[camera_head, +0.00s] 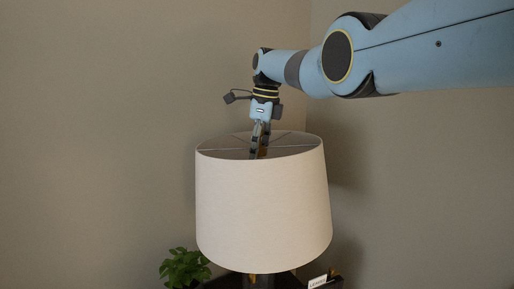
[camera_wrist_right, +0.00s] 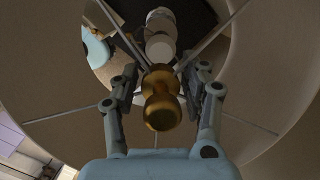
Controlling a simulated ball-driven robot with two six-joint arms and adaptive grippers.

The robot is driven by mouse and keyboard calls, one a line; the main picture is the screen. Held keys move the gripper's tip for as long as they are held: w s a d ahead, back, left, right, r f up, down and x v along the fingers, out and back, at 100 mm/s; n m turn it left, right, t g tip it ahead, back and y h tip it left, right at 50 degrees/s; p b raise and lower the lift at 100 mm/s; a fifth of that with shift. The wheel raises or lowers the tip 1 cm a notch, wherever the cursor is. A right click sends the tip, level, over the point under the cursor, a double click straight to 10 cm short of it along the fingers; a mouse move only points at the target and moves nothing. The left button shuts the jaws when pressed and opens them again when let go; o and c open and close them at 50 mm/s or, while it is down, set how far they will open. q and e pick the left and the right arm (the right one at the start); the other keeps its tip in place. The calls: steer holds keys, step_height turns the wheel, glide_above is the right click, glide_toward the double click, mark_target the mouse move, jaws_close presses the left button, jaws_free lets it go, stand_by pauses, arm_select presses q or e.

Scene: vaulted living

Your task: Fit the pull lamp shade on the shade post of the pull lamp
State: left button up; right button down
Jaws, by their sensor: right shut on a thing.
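The pull lamp shade (camera_head: 262,205) is a large cream drum, open at the top with thin spokes, tilted a little. My right gripper (camera_head: 257,150) reaches down into its top opening and is shut on the shade's brass hub, seen as a gold knob (camera_wrist_right: 161,100) between the fingers in the right wrist view. Below the hub, in the same view, white round parts of the pull lamp (camera_wrist_right: 160,42) show through the shade. The dark lamp stem (camera_head: 259,281) shows under the shade in the head view. I cannot tell whether hub and post touch. My left gripper is out of view.
A green potted plant (camera_head: 185,268) stands at the lower left, close to the shade's bottom rim. A small white label or card (camera_head: 317,281) and dark items are at the lower right. Plain walls are behind, with free room above and beside the shade.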

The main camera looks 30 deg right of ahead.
steer(key=c, duration=0.6)
jaws_free()
steer(key=shift+o, duration=0.2)
step_height(320, 180, up, 12)
steer(key=s+d, duration=0.1)
steer(key=shift+d, duration=0.15)
steer(key=shift+s+f, duration=0.1)
